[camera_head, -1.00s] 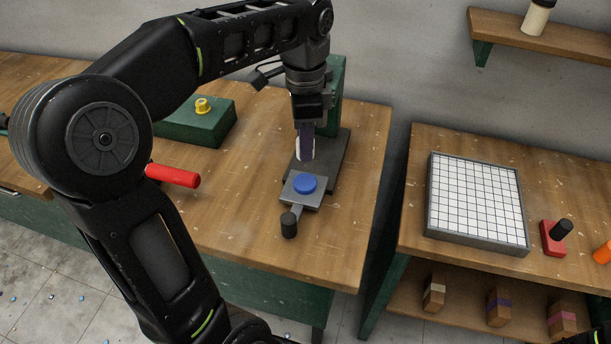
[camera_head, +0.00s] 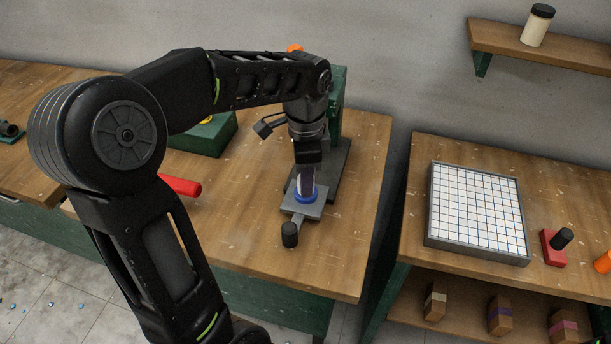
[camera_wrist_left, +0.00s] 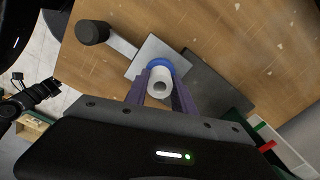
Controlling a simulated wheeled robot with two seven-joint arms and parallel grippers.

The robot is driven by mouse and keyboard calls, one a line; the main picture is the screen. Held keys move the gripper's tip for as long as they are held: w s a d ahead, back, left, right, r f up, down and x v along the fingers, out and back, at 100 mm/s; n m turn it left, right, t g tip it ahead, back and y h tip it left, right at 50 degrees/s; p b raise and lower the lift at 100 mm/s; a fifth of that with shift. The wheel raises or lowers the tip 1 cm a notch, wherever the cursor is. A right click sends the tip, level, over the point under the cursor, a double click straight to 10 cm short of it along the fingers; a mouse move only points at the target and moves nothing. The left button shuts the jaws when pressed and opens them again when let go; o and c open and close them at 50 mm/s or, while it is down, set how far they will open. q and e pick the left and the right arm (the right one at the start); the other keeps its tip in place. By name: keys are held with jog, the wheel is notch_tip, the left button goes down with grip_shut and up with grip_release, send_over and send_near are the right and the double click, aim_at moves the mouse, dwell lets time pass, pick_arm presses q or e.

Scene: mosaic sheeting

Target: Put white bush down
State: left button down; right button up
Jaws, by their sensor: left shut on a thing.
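My left gripper (camera_head: 306,182) points straight down over the small press on the table. It also shows in the wrist view (camera_wrist_left: 162,92), its purple fingers shut on the white bush (camera_wrist_left: 161,84), a short white cylinder with a round hole. The bush is upright over the blue round seat (camera_wrist_left: 160,65) on the grey plate (camera_wrist_left: 143,61). In the head view the seat (camera_head: 306,199) is right below the fingertips. I cannot tell whether the bush touches it. A black jointed part (camera_wrist_left: 36,95) at the left of the wrist view looks like my right gripper; its jaws are unclear.
A plate handle with a black knob (camera_head: 289,234) sticks out in front. The green press column (camera_head: 339,95) stands close behind the gripper. A red handle (camera_head: 180,186) lies to the left. A gridded white tray (camera_head: 477,208) and a red block (camera_head: 553,248) are on the right table.

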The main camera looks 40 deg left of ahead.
pick_arm(q)
jog(key=shift+f, duration=0.15)
jog(key=c, duration=1.1)
grip_release()
jog(key=shift+o, duration=0.2)
